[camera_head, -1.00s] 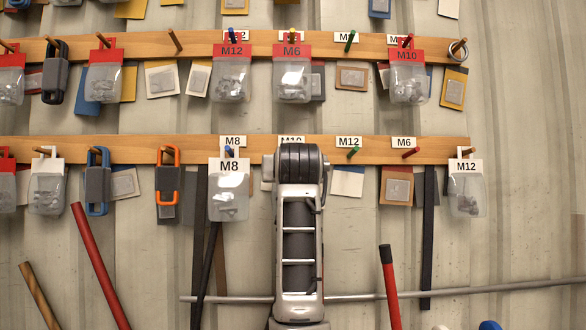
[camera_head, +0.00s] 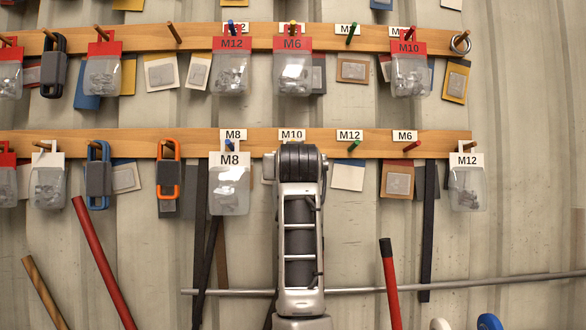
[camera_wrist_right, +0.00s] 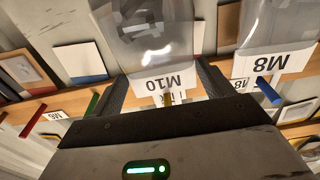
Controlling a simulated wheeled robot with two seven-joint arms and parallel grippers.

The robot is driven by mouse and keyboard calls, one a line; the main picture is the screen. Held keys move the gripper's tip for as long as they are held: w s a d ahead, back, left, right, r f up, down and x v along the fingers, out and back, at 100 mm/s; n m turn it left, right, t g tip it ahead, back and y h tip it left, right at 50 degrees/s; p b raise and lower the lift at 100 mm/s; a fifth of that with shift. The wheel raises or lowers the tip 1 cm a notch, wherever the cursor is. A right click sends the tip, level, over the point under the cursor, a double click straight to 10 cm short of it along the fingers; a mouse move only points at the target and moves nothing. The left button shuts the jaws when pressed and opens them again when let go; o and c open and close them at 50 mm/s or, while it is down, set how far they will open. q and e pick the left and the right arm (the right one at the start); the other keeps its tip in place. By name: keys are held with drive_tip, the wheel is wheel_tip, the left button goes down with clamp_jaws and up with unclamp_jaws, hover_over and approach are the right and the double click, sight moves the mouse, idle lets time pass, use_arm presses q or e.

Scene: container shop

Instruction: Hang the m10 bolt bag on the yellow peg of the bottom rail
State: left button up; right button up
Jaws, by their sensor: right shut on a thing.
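The m10 bolt bag (camera_wrist_right: 150,40) is a clear pouch with a white M10 header. My right gripper (camera_wrist_right: 160,78) is shut on its header, one finger on each side, in the right wrist view. A yellow peg (camera_wrist_right: 169,98) shows at the header's edge; I cannot tell whether it passes through the hole. In the head view my right arm rises in front of the bottom rail (camera_head: 130,143), just under its M10 label (camera_head: 292,134), and hides the bag and this peg. My left gripper is not in view.
An M8 bag (camera_head: 229,185) hangs close to the left of my right arm; it also shows in the right wrist view (camera_wrist_right: 270,30). A green peg (camera_head: 354,146) and a red peg (camera_head: 411,146) are bare to the right. The top rail (camera_head: 200,37) holds red-headed bags.

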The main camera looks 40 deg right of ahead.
drive_tip(key=o, duration=1)
drive_tip(key=shift+a, duration=0.1)
drive_tip(key=b+v, duration=0.2)
drive_tip(key=v, duration=1.4)
drive_tip(key=shift+b, duration=0.4)
